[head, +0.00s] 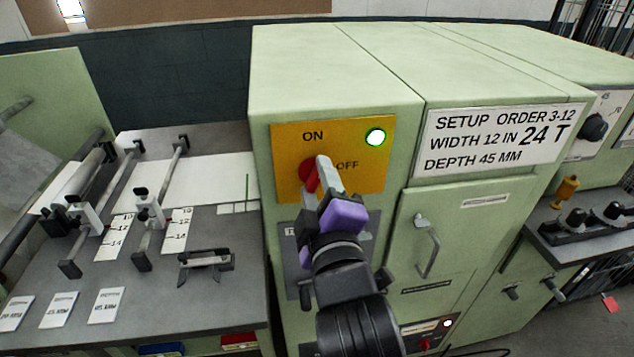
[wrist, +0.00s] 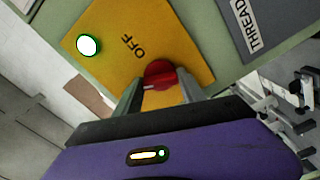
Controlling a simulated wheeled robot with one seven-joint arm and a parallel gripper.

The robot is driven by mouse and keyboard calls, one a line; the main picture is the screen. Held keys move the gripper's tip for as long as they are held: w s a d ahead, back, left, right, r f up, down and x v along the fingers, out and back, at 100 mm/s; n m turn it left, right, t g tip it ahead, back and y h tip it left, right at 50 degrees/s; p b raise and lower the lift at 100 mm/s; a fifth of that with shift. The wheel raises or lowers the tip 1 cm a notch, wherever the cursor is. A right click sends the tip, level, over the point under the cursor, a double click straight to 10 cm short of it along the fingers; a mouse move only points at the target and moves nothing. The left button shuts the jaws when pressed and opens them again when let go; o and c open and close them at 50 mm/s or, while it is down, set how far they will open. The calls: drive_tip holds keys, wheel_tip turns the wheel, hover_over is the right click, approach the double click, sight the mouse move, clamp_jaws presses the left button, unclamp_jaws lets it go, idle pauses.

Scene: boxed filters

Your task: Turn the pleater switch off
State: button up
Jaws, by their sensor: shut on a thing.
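The red switch knob (head: 308,172) sits on a yellow plate (head: 370,184) on the front of the green pleater cabinet (head: 335,85). The plate reads ON at the top and OFF at the right. My gripper (head: 323,172) is shut on the knob, its fingers partly covering it. In the wrist view the red knob (wrist: 158,74) is between the two fingers. Which label the knob points to is hard to tell. A round green lamp (head: 376,137) on the plate glows; it also shows bright in the wrist view (wrist: 88,46).
A sign (head: 498,138) reads setup order 3-12, width 12 in, 24 T, depth 45 mm. Below it is a cabinet door handle (head: 428,248). A grey worktable (head: 215,305) with rods, stops and white cards stands at the left. A second dial (head: 594,127) is at the far right.

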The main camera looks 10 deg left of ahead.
drive_tip(key=m, duration=0.6)
drive_tip(key=shift+f+m+b, duration=0.1)
drive_tip(key=shift+m+b, duration=0.2)
drive_tip(key=shift+b, duration=0.1)
drive_tip(key=m+b, duration=0.1)
drive_tip(key=m, duration=0.5)
drive_tip(key=shift+m, duration=0.4)
drive_tip(key=o, duration=1.4)
drive_tip(key=shift+c, duration=0.2)
drive_tip(key=b+v, duration=0.1)
drive_tip(key=v, duration=0.7)
drive_tip(key=shift+b, duration=0.3)
